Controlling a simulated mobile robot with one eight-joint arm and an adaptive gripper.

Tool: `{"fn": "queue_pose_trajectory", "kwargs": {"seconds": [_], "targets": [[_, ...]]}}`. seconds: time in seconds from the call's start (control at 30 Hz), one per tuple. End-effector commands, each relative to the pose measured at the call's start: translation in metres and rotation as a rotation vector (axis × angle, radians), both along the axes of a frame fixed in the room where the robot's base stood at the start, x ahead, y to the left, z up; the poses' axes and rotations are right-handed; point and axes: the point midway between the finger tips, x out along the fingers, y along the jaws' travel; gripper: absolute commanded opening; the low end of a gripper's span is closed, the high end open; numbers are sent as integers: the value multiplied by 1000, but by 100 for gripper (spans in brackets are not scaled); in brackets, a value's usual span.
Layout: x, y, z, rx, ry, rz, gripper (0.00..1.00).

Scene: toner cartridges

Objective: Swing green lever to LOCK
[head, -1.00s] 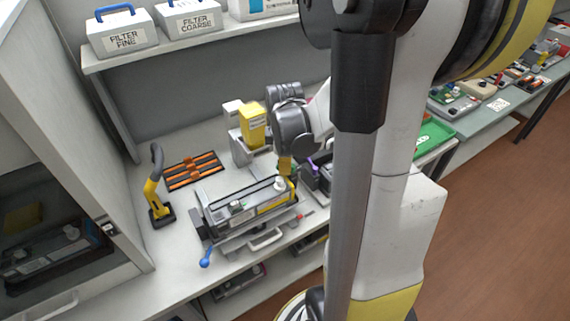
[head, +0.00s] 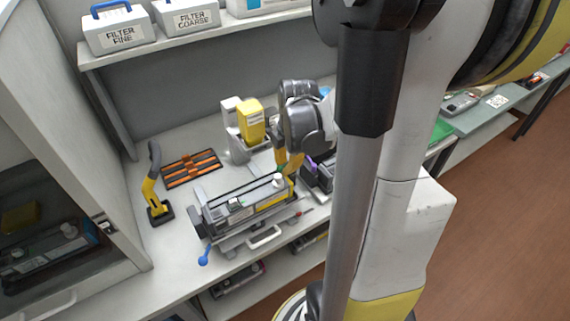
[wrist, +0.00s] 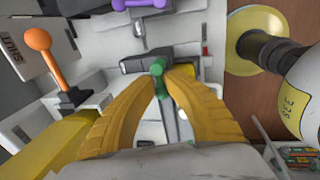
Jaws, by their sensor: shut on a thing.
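In the wrist view the green lever (wrist: 158,68) stands between the tips of my gripper's two yellow fingers. My gripper (wrist: 161,80) is shut on it near the top. In the head view my gripper (head: 288,166) is at the right end of a grey cartridge fixture (head: 228,222) on the bench. The lever is mostly hidden there by the fingers. I cannot read a LOCK mark in either view, so the lever's position against it is not clear.
An orange-knobbed lever (wrist: 38,40) by a SHUT label and a purple handle (wrist: 140,3) are close by. A yellow-topped unit (head: 250,120) stands behind the fixture. A blue-knobbed lever (head: 204,256) hangs at the front. A yellow-black handle (head: 156,190) stands left.

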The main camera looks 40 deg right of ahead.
Motion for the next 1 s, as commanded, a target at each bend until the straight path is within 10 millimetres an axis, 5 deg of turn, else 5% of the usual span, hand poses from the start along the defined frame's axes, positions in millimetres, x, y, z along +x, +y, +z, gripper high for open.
{"fn": "queue_pose_trajectory", "kwargs": {"seconds": [0.37, 0.4, 0.47, 0.8, 1.0], "targets": [[0, 2, -1, 3, 0, 5, 0], [0, 2, -1, 3, 0, 5, 26], [0, 2, -1, 3, 0, 4, 41], [-1, 1, 2, 2, 1, 2, 41], [-6, 2, 27, 2, 1, 2, 41]]}}
